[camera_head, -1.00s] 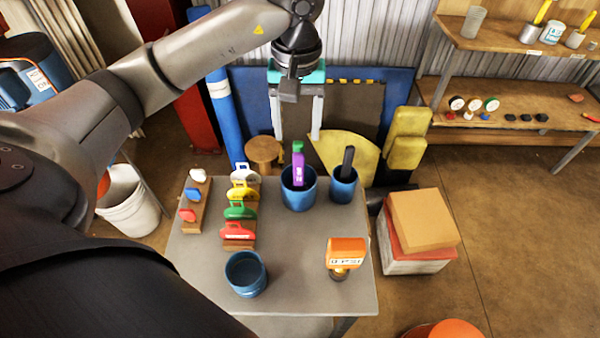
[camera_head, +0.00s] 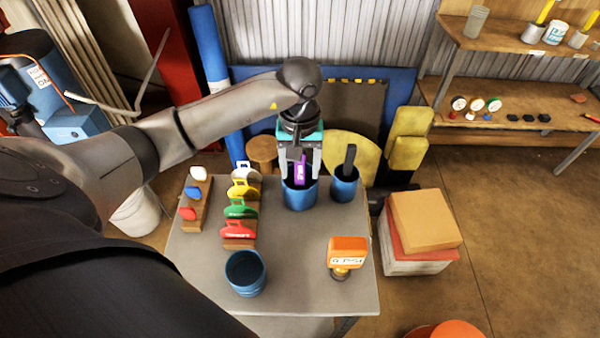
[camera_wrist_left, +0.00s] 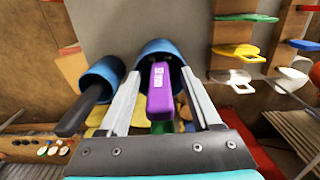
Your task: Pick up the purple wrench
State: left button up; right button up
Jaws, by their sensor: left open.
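The purple wrench (camera_head: 300,170) stands upright in a blue cup (camera_head: 299,198) at the back of the grey table. Its purple handle with a white label also shows in the left wrist view (camera_wrist_left: 160,92). A green piece (camera_wrist_left: 166,127) shows behind the handle there. My left gripper (camera_head: 299,178) points down over the cup, its two fingers apart on either side of the handle. In the left wrist view, the handle is between the open fingers with a gap on each side. The wrench's lower end is hidden in the cup. My right gripper is not in view.
A second blue cup (camera_head: 344,186) with a black-handled tool (camera_head: 349,160) stands close on the right. An empty blue cup (camera_head: 246,273) and an orange device (camera_head: 346,254) are nearer. Coloured tags on wooden racks (camera_head: 239,228) stand left. The table's middle is clear.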

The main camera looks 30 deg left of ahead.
pick_arm(q)
grip_shut()
dwell(0.5)
